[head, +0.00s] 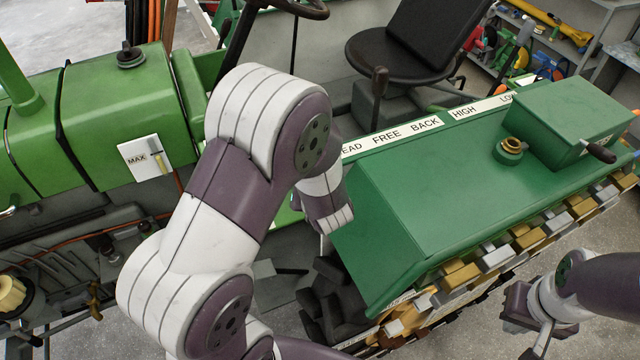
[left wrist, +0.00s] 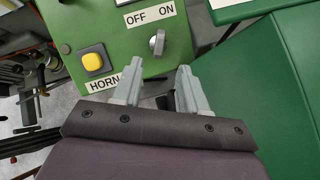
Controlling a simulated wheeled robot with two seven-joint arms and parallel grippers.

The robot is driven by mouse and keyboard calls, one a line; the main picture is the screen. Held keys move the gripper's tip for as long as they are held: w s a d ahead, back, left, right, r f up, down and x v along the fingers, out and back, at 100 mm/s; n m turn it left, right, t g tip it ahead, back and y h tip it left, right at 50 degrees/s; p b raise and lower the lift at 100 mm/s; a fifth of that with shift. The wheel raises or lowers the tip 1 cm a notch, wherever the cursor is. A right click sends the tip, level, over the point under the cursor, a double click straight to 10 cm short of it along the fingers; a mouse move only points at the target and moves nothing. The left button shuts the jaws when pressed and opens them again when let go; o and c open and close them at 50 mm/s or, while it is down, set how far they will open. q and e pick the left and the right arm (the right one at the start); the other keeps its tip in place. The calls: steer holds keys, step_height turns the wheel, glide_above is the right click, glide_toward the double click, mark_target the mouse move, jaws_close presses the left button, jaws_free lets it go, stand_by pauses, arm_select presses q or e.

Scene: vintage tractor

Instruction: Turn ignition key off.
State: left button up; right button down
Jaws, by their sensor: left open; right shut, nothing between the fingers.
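The ignition key (left wrist: 158,42) is a small grey metal key on a green panel in the left wrist view. It stands just below the word ON of the OFF/ON label (left wrist: 150,13), its top end towards that word. My left gripper (left wrist: 159,80) is open, its two fingers pointing at the panel. The key shows beyond the gap between the fingertips, with nothing held. In the head view my left arm hides the key and the left fingers. My right gripper (head: 542,340) is shut and empty at the lower right, away from the panel.
A yellow horn button (left wrist: 93,60) sits left of the key. A green fender box (head: 440,200) with a lever label strip stands right of my left arm. The black seat (head: 398,55) and steering wheel (head: 300,8) are behind. A throttle plate marked MAX (head: 140,160) is left.

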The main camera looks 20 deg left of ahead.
arm_select(q)
steer(key=p+x, duration=0.2)
steer(key=x, duration=0.9)
steer(key=shift+r, duration=0.1)
steer(key=shift+w+a+f, duration=0.1)
steer(key=shift+a+f, duration=0.2)
steer(key=shift+w+d, duration=0.1)
steer(key=shift+d, duration=0.05)
steer(key=shift+c, duration=0.6)
steer(key=c, duration=0.5)
jaws_close()
